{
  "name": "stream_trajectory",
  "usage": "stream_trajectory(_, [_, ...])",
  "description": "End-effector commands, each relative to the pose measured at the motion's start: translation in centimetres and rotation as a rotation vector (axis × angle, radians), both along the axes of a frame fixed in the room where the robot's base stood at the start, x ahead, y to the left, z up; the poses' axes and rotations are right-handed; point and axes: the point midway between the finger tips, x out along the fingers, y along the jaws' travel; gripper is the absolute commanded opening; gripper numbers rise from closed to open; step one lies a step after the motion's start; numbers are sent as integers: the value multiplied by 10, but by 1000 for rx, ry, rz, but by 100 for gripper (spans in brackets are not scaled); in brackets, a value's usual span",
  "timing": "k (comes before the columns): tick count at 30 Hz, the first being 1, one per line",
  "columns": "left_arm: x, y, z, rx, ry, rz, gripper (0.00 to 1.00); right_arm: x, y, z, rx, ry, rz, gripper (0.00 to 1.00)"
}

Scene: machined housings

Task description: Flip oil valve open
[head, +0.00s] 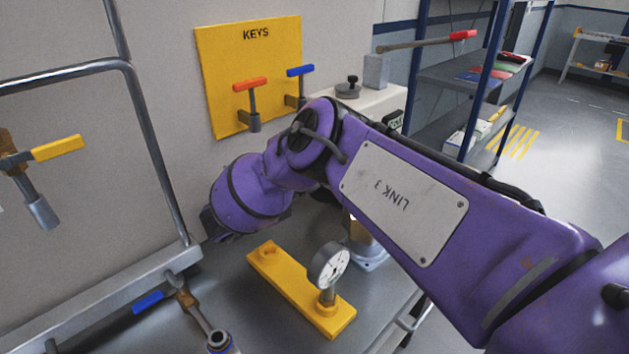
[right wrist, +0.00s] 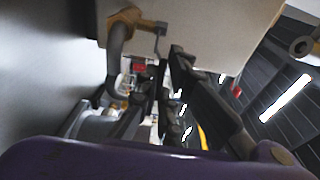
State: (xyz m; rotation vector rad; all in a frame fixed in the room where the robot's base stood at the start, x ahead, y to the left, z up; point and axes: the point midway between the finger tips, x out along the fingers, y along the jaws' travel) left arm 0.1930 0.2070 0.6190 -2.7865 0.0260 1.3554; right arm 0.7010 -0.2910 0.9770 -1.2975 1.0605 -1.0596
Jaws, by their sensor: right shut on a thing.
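My right gripper (right wrist: 168,88) shows in the right wrist view with its dark fingers close together. They are shut on a thin grey bent lever (right wrist: 159,42), which comes down from a brass valve fitting (right wrist: 128,16) with a grey pipe. The contact itself is partly hidden and dark. In the head view my purple right arm crosses from the right and hides its own fingertips. No oil label is readable. A yellow-handled valve (head: 57,147) is at the left and a blue-handled valve (head: 150,303) at the lower left. My left gripper is not in view.
A yellow KEYS board (head: 227,66) carries a red-handled key (head: 250,85) and a blue-handled key (head: 300,71). A gauge (head: 329,266) stands on a yellow plate (head: 262,262) on the grey bench. A grey tube frame (head: 158,160) rises at the left. Blue-posted shelves (head: 455,75) stand behind.

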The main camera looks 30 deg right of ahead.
Motion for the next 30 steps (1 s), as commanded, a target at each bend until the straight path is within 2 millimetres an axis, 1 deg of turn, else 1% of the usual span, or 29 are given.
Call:
stream_trajectory(4, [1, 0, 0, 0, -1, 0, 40, 0, 1, -1, 1, 2, 1, 0])
stream_trajectory(5, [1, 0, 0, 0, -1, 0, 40, 0, 1, -1, 1, 2, 1, 8])
stream_trajectory(6, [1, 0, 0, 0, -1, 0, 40, 0, 1, -1, 1, 2, 2, 13])
stream_trajectory(9, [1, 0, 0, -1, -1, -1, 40, 0, 1, -1, 1, 2, 1, 26])
stream_trajectory(17, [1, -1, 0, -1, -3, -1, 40, 0, 0, 0, 0, 0, 1, 26])
stream_trajectory(20, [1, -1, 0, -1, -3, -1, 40, 0, 3, 0, 0, 0, 2, 26])
stream_trajectory(23, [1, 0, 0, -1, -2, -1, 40, -2, 13, -1, 2, 0, 4, 26])
stream_trajectory(30, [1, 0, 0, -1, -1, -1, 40, -10, 50, 0, 1, 0, 4, 26])
